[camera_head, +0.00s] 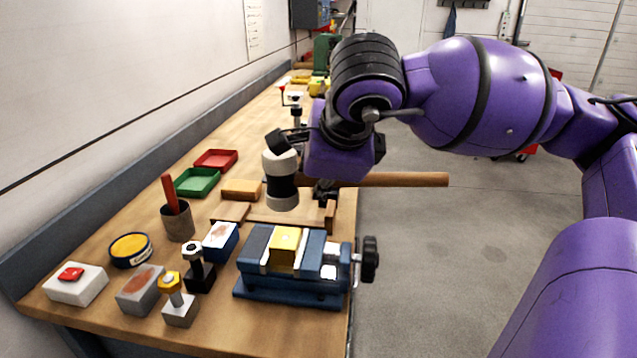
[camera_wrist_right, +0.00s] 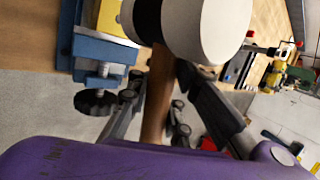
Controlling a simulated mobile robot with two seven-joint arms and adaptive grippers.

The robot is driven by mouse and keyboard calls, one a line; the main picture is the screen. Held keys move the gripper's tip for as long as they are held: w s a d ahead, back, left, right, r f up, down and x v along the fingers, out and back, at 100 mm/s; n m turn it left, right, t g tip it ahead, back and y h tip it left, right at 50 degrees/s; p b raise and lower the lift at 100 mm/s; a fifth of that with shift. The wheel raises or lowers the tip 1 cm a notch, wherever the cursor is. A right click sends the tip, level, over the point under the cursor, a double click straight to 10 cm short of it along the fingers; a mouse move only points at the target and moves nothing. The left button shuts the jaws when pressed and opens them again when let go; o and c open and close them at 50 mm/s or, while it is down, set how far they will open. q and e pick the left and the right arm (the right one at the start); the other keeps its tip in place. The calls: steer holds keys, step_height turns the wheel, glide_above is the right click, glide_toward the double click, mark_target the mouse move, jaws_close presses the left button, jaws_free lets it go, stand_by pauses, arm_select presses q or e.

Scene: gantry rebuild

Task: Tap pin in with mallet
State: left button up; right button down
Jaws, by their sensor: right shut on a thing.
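The mallet has a white-and-black head (camera_head: 281,186) and a brown handle (camera_head: 410,180). My right gripper (camera_head: 325,188) is shut on the handle, and the head hangs in the air beyond the vise. In the wrist view the mallet head (camera_wrist_right: 210,28) is large and the handle (camera_wrist_right: 158,95) runs down between the fingers of my right gripper (camera_wrist_right: 172,98). A yellow block (camera_head: 285,250) sits between the jaws of a blue vise (camera_head: 290,289). A small detail shows on the block's top, but I cannot tell whether it is the pin. My left gripper is not in view.
Left of the vise stand a blue box (camera_head: 221,242), a black stand with a bolt (camera_head: 199,275) and a grey block with a yellow knob (camera_head: 179,308). A brown cup (camera_head: 177,222) and green tray (camera_head: 197,183) stand farther back. The floor right of the bench is open.

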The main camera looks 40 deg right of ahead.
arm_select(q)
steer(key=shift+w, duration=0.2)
arm_select(e)
steer(key=shift+r, duration=0.1)
arm_select(q)
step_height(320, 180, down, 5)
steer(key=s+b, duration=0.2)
steer(key=b, duration=0.4)
arm_select(e)
step_height(320, 180, down, 8)
steer(key=shift+f, duration=0.15)
steer(key=shift+s+r+p, duration=0.1)
steer(key=shift+r+p, duration=0.35)
steer(key=shift+r, duration=0.2)
step_height(320, 180, up, 8)
steer(key=p, duration=0.4)
steer(key=shift+r, duration=0.25)
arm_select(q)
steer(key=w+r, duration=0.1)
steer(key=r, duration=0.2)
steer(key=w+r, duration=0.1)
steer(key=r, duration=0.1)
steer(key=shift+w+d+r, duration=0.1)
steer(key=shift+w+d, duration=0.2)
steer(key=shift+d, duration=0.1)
arm_select(e)
steer(key=shift+f, duration=0.15)
